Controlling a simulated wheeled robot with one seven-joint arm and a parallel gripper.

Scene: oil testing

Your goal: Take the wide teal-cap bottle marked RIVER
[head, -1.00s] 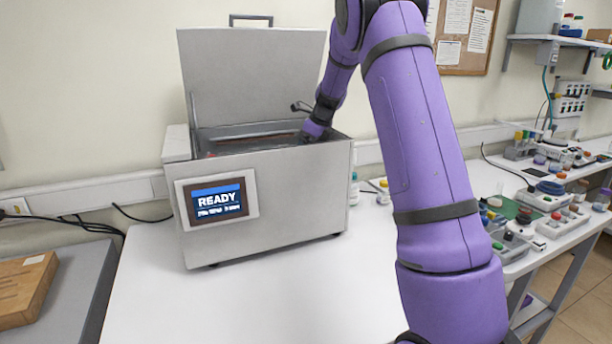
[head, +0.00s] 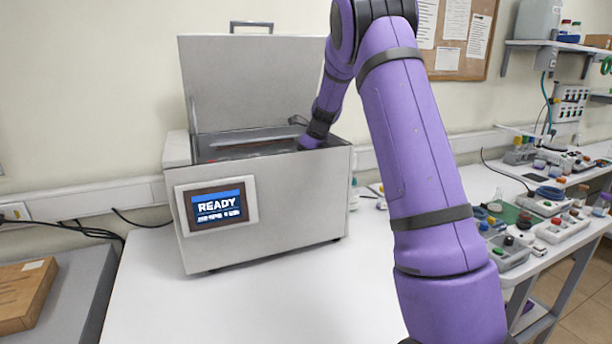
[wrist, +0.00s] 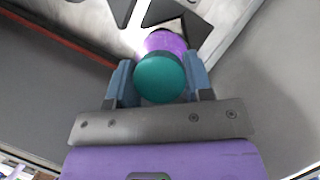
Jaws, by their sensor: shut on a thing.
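The teal-cap bottle shows in the wrist view as a round teal cap (wrist: 160,78) with a purple body part (wrist: 165,42) beyond it. My gripper (wrist: 160,82) is shut on it, with one blue-grey finger on each side of the cap. No RIVER marking can be read from here. In the head view, my gripper end reaches down into the open grey metal box (head: 265,200), near its right side. The fingers and the bottle are hidden there by the box wall.
The box's lid (head: 255,85) stands open at the back, and its front screen (head: 215,205) reads READY. The white table (head: 270,300) in front is clear. Small bottles stand behind the box at right. A side bench with several devices is at far right.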

